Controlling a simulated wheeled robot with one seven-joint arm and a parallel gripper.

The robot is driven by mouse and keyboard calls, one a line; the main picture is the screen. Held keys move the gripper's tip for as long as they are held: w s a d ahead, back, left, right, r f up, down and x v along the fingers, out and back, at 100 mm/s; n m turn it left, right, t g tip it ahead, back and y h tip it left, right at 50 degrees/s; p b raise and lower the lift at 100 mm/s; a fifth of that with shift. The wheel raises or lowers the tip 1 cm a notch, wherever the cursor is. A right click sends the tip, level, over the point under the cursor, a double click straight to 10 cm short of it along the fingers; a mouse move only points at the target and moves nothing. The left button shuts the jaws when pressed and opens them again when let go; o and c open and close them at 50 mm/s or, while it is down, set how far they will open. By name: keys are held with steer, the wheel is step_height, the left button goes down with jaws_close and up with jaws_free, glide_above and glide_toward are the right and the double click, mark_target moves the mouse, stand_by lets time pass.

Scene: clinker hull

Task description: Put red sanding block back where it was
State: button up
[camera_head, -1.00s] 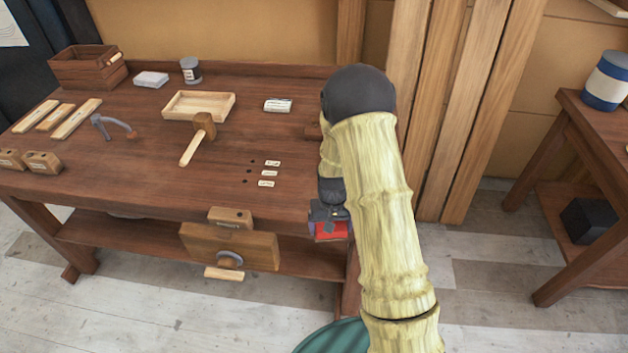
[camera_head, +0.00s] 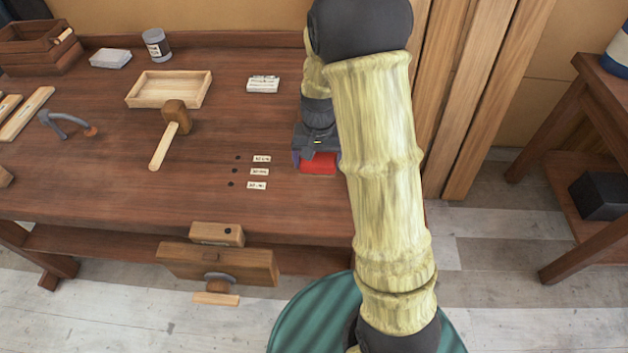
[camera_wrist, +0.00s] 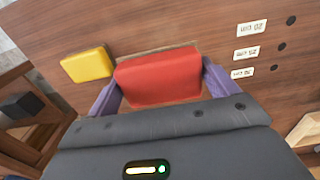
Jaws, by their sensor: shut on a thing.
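The red sanding block (camera_wrist: 158,78) is between the two purple fingers of my gripper (camera_wrist: 160,90) in the wrist view, and the gripper is shut on it. In the head view the red block (camera_head: 318,163) shows below my gripper (camera_head: 316,158), over the right end of the workbench (camera_head: 120,195). A thin pale brown edge shows just behind the block in the wrist view; I cannot tell whether the block touches the bench. A yellow block (camera_wrist: 87,65) lies on the bench beside it. My arm hides part of the bench's right end in the head view.
Three small labels (camera_head: 260,171) with dark holes lie left of my gripper. A mallet (camera_head: 170,135), a wooden tray (camera_head: 170,90) and a white packet (camera_head: 263,85) stand farther left and back. A vise (camera_head: 217,262) juts from the front edge. A side table (camera_head: 590,130) stands right.

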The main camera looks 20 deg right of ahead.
steer(key=shift+w, duration=0.1)
steer(key=shift+r, duration=0.15)
glide_above(318, 190)
steer(key=shift+f+p, duration=0.45)
steer(key=shift+f, duration=2.55)
steer(key=shift+f+p, duration=0.4)
steer(key=shift+f, duration=1.7)
steer(key=shift+f, duration=0.1)
